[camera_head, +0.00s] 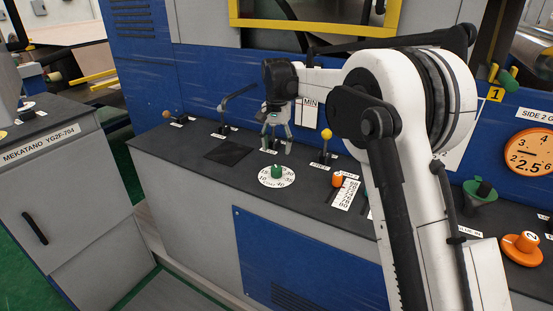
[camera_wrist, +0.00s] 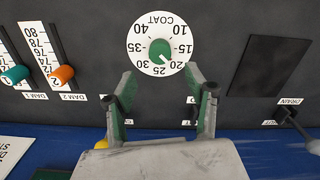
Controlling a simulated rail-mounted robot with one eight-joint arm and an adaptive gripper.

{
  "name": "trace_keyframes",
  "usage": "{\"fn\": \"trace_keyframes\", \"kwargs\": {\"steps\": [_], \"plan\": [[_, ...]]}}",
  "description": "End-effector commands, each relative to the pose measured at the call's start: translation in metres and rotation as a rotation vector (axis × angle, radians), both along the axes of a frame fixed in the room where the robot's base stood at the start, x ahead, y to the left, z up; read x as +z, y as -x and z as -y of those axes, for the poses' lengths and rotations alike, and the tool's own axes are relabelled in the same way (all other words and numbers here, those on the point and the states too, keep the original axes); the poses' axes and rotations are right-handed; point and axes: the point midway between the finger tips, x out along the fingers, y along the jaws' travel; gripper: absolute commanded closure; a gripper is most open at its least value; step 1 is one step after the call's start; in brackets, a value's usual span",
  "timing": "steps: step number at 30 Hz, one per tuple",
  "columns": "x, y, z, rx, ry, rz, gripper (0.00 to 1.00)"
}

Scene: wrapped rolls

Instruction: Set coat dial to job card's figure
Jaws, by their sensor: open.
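The coat dial (camera_head: 276,176) is a white disc with a green knob, set in the dark console top. In the wrist view the dial (camera_wrist: 142,60) appears upside down with figures from 10 to 40. A pale pointer on its green knob (camera_wrist: 160,49) points toward about 20 to 25. My gripper (camera_head: 277,147) is open and empty, behind the dial. In the wrist view its fingers (camera_wrist: 160,82) are apart, with the dial just beyond them; they do not touch the knob. A white card marked MIN (camera_head: 309,113) is on the blue panel, too small to read fully.
A yellow-knobbed lever (camera_head: 327,136) stands right of my gripper. The orange dam slider (camera_wrist: 62,75) and teal slider (camera_wrist: 15,75) are beside the dial. A black lever (camera_head: 235,98) and dark square pad (camera_head: 229,155) lie left. My arm covers part of the panel.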

Motion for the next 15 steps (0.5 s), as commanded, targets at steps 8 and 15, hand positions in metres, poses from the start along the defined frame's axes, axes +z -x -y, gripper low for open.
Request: {"fn": "trace_keyframes", "kwargs": {"steps": [8,15], "plan": [[0.026,0.000,0.000,0.000,0.000,0.000,0.50],[0.028,0.000,0.000,0.000,0.000,0.000,0.50]]}}
